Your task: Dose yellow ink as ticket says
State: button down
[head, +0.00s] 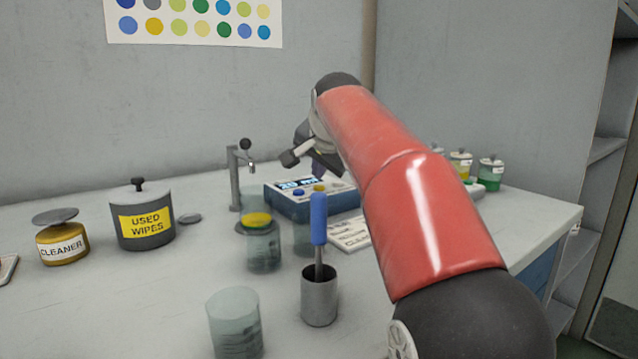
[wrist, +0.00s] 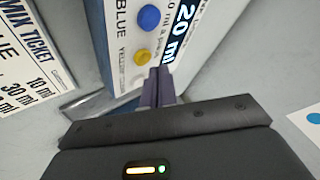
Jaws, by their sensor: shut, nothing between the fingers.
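The dosing unit (head: 345,207) is a blue box with a pale panel. Its display (wrist: 182,33) reads 20 ml. The panel has a blue button (wrist: 149,17) and a yellow button (wrist: 142,57). My gripper (wrist: 160,72) is shut and empty, its dark fingertips beside the yellow button in the wrist view; I cannot tell if they touch it. In the head view my gripper (head: 320,172) is above the unit. The ticket (wrist: 28,55) lies beside it, partly cut off; "10 ml" and "30 ml" show.
An empty beaker (head: 235,325) and a metal cup (head: 319,300) holding a blue-handled tool (head: 318,220) stand in front. A tap (head: 234,180) is behind. A used wipes pot (head: 143,225) and cleaner jar (head: 63,243) stand left, ink jars (head: 490,174) right.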

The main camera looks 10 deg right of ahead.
notch_tip(320, 180, up, 5)
jog(key=p, duration=0.5)
jog(key=shift+s, duration=0.1)
dwell(0.7)
